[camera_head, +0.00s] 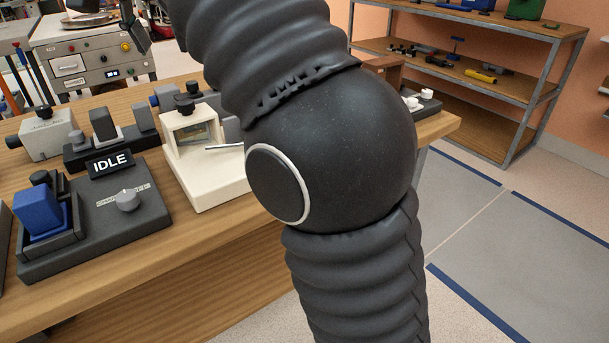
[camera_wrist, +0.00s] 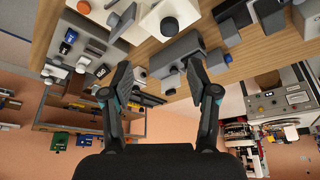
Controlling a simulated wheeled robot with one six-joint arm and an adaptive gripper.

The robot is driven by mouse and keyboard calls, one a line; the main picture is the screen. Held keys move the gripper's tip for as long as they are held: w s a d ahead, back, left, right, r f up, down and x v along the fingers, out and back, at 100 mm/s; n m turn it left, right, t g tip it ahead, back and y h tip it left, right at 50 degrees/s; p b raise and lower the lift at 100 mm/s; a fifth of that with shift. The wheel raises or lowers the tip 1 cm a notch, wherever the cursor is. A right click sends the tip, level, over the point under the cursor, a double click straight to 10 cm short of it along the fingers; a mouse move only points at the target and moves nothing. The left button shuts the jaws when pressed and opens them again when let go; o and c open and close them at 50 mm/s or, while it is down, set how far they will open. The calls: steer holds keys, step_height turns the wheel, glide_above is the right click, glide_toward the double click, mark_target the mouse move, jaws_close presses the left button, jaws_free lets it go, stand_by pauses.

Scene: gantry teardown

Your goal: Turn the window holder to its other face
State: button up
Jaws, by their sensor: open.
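The window holder (camera_head: 194,136) is a cream upright block with a small glassy window in its front face and a dark knob on top. It stands on a cream base on the wooden bench, left of my arm in the head view. A thin metal rod sticks out beside it, and my arm hides what lies to its right. In the wrist view, a cream block with a black knob (camera_wrist: 167,17) appears to be the same holder. My gripper (camera_wrist: 158,72) is open and empty, its fingers apart, with a grey block in line with the gap. The gripper is hidden in the head view.
A dark fixture (camera_head: 138,222) with an IDLE sign, a dial and a blue block stands left on the bench (camera_head: 190,275). Behind it are grey blocks (camera_head: 104,124) and a cream clamp (camera_head: 42,135). Shelves (camera_head: 480,70) stand at the right, beyond open floor.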

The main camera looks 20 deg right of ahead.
steer(key=s+d+f+n+b, duration=0.1)
steer(key=s+d+f, duration=0.4)
steer(key=f, duration=0.3)
steer(key=s+d+f+n+y+b, duration=0.1)
steer(key=s+d+f+n, duration=0.1)
steer(key=s+d+f, duration=0.3)
steer(key=s+d+f+n+t+b, duration=0.1)
steer(key=s+d+f, duration=0.5)
steer(key=f, duration=0.7)
steer(key=shift+s+n+y, duration=0.4)
steer(key=shift+s, duration=0.45)
